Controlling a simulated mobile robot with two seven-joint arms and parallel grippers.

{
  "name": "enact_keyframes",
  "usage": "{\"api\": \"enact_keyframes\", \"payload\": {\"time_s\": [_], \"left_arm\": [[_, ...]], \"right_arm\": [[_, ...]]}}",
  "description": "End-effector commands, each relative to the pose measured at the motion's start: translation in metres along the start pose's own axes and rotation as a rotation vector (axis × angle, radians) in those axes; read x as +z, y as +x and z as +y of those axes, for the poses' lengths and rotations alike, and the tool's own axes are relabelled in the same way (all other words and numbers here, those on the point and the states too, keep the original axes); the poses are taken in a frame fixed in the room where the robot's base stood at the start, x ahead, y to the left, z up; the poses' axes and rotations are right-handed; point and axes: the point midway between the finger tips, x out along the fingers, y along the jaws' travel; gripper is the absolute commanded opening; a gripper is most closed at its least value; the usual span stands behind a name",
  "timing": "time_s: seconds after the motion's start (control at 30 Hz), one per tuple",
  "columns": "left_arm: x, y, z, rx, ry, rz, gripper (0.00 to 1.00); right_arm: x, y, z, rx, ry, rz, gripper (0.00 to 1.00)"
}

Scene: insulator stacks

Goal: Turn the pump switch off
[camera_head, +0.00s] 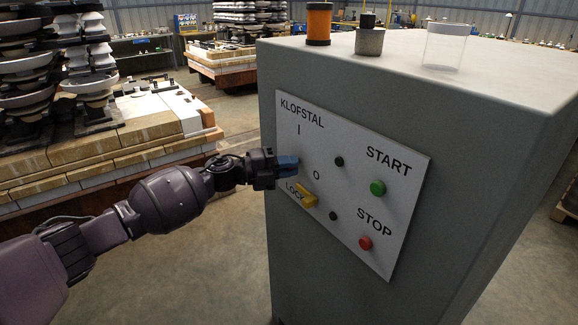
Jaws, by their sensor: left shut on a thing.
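The white control panel (352,190) on the front of the grey cabinet is marked KLOFSTAL, with I above and O at lower right of the switch spot. My left gripper (282,164) reaches in from the left and is shut on the switch there, close to the panel face. A blue piece shows at its tip; I cannot tell whether it is the switch handle or the fingers. The switch's exact angle is hidden. A yellow lock tab (305,195) sits just below, by the word LOCK. My right gripper is not in view.
A green START button (377,188) and red STOP button (365,242) stick out at the panel's right. An orange spool (319,24), a grey weight (369,41) and a clear jar (444,48) stand on the grey cabinet (490,150). Insulator stacks (88,60) stand behind at left.

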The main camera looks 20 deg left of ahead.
Motion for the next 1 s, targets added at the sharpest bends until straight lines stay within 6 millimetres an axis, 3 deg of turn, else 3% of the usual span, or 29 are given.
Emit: {"api": "enact_keyframes", "payload": {"time_s": [0.17, 0.2, 0.33, 0.67, 0.83, 1.0], "left_arm": [[-0.001, 0.000, 0.001, 0.000, -0.002, 0.002, 0.00], [-0.001, 0.000, 0.001, 0.000, -0.002, 0.002, 0.18], [-0.001, 0.000, 0.001, 0.000, -0.003, 0.002, 0.38], [0.000, -0.002, 0.001, 0.000, -0.003, 0.000, 0.38], [0.001, -0.020, 0.001, 0.000, -0.003, -0.002, 0.38], [0.000, -0.052, 0.003, 0.002, -0.004, -0.001, 0.38]], "right_arm": [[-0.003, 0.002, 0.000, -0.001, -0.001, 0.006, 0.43], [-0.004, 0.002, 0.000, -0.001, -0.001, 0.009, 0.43], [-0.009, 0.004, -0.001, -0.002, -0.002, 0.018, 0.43], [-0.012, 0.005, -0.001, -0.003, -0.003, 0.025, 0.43], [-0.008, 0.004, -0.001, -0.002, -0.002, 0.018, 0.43], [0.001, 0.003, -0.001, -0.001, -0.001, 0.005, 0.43]]}}
